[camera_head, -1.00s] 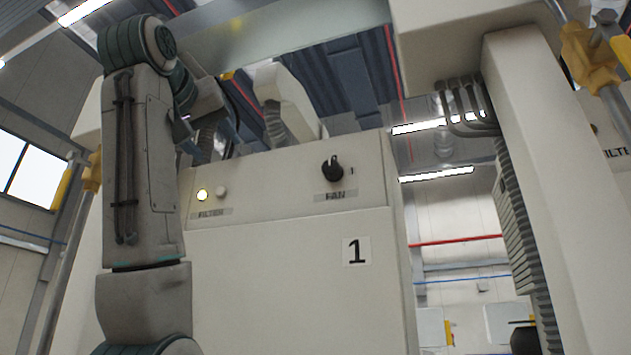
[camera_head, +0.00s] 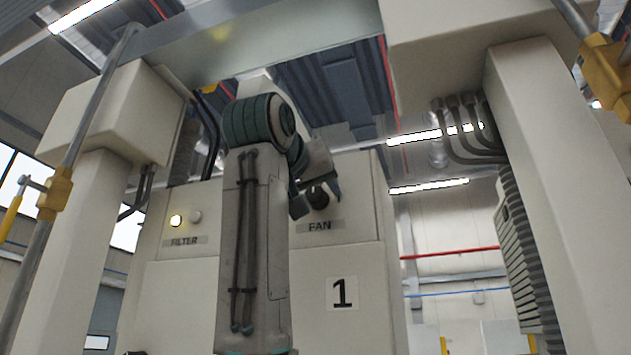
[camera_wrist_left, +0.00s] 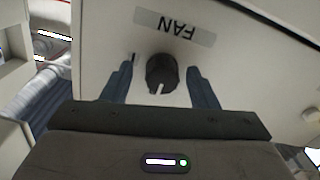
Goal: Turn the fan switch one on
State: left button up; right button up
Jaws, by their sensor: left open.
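The fan switch is a black rotary knob (camera_head: 318,198) on the cream panel of the cabinet marked 1, above the FAN label (camera_head: 320,226). My left gripper (camera_head: 316,200) is at the knob, and its fingers partly cover it in the head view. In the left wrist view the knob (camera_wrist_left: 161,74) sits between the two open blue fingers (camera_wrist_left: 162,84), with a gap on each side. The white mark on the knob points toward the gripper's palm. The FAN label (camera_wrist_left: 174,26) appears upside down there. My right gripper is not in view.
Cream machine columns stand on the left (camera_head: 75,240) and right (camera_head: 560,200). A metal beam (camera_head: 255,40) crosses above.

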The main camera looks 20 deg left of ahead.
pick_arm(q)
jog(key=shift+w+a, duration=0.1)
jog(key=shift+w, duration=0.25)
jog(key=shift+s+a+r, duration=0.1)
jog(key=shift+s+a, duration=0.05)
jog(key=shift+s, duration=0.1)
jog(key=c, duration=0.3)
jog(key=shift+w, duration=0.1)
jog(key=c, duration=0.7)
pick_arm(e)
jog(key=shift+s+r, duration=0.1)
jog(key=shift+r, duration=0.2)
